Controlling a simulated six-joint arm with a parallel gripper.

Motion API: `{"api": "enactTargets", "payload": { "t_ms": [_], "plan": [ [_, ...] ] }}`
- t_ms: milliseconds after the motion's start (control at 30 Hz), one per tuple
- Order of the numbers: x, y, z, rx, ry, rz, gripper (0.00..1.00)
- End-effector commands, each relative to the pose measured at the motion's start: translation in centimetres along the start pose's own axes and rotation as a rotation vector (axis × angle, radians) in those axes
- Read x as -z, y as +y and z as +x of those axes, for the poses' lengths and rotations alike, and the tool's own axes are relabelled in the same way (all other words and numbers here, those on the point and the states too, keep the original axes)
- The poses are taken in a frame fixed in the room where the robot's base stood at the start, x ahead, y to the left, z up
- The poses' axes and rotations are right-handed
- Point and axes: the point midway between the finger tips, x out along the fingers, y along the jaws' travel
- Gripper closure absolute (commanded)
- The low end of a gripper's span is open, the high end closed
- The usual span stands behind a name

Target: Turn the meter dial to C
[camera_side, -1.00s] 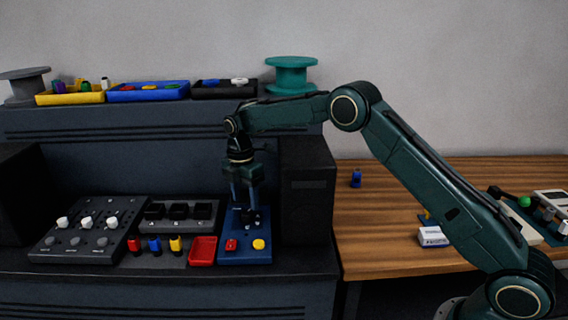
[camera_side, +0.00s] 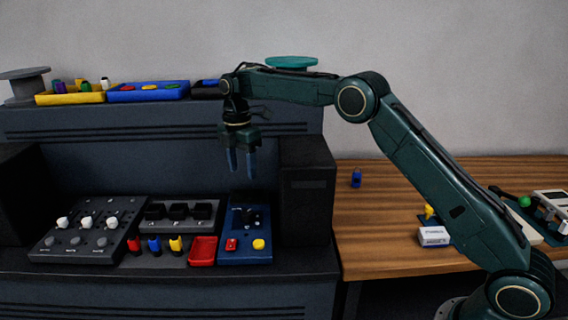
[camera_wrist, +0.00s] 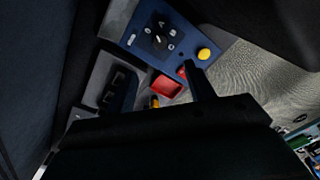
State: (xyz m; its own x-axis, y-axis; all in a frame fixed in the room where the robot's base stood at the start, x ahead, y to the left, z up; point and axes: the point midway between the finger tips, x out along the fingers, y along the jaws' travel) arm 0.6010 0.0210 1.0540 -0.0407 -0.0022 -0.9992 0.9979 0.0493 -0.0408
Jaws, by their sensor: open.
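The meter is a blue panel (camera_side: 233,245) at the right end of the lower shelf. Its black dial (camera_side: 253,217) sits near the top, with a red button (camera_side: 231,244) and a yellow button (camera_side: 258,244) below. In the wrist view the black dial (camera_wrist: 159,41) shows with white letters around it; its exact setting is too small to tell. My gripper (camera_side: 242,172) hangs above the panel, fingers pointing down, open and empty, clear of the dial. Its fingers also show in the wrist view (camera_wrist: 160,84).
A red tray (camera_side: 203,250) sits left of the panel, beside red, blue and yellow plugs (camera_side: 154,246). A switch panel (camera_side: 76,243) stands farther left. A dark box (camera_side: 307,190) stands close on the right. Bins (camera_side: 148,92) line the upper shelf.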

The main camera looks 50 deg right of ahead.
Motion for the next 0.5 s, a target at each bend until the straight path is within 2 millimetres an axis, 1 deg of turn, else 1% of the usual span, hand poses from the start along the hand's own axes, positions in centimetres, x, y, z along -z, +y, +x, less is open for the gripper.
{"api": "enactTargets", "payload": {
  "t_ms": [133, 233, 500],
  "plan": [
    [0.0, -0.1, 0.0, -0.002, 0.000, -0.015, 0.47],
    [-0.1, -0.2, -0.1, -0.012, 0.001, -0.064, 0.47],
    [-0.3, -1.1, -0.2, -0.063, 0.001, -0.307, 0.47]
  ]
}}
